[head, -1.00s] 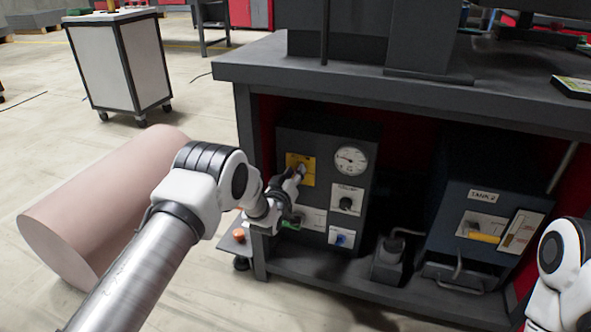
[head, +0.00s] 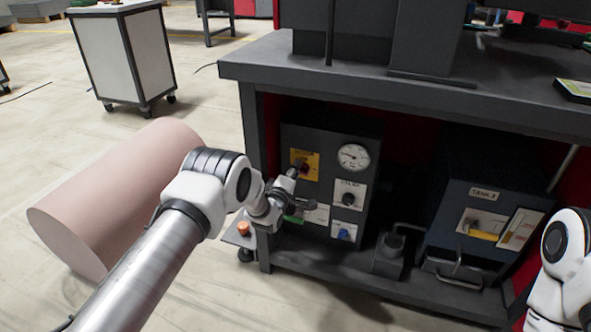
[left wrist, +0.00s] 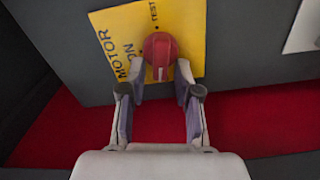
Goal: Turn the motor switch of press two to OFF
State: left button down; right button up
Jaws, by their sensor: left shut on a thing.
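The motor switch is a round red knob (left wrist: 160,48) on a yellow plate (left wrist: 125,25) marked MOTOR, ON and TEST, in the left wrist view. A pale line on the knob points toward the bottom of that view. Other lettering is partly hidden. My left gripper (left wrist: 160,72) has one fingertip on each side of the knob and is shut on it. In the head view, my left gripper (head: 298,172) reaches the yellow plate (head: 313,160) on the dark control panel under the bench; the knob shows small there. My right gripper is out of view.
The panel also carries a round gauge (head: 353,157), a black knob (head: 348,199) and a blue knob (head: 343,234). A Tank 2 box (head: 484,194) stands right of it. The bench top (head: 400,90) overhangs both. A large pink cylinder (head: 110,200) lies on the floor at left.

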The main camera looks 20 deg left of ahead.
pick_arm(q)
jog(key=shift+f+n, duration=0.25)
jog(key=shift+n, duration=0.95)
jog(key=c, duration=1.2)
grip_release()
jog(key=shift+o, duration=0.2)
jog(key=s, duration=1.2)
jog(key=shift+a, duration=0.2)
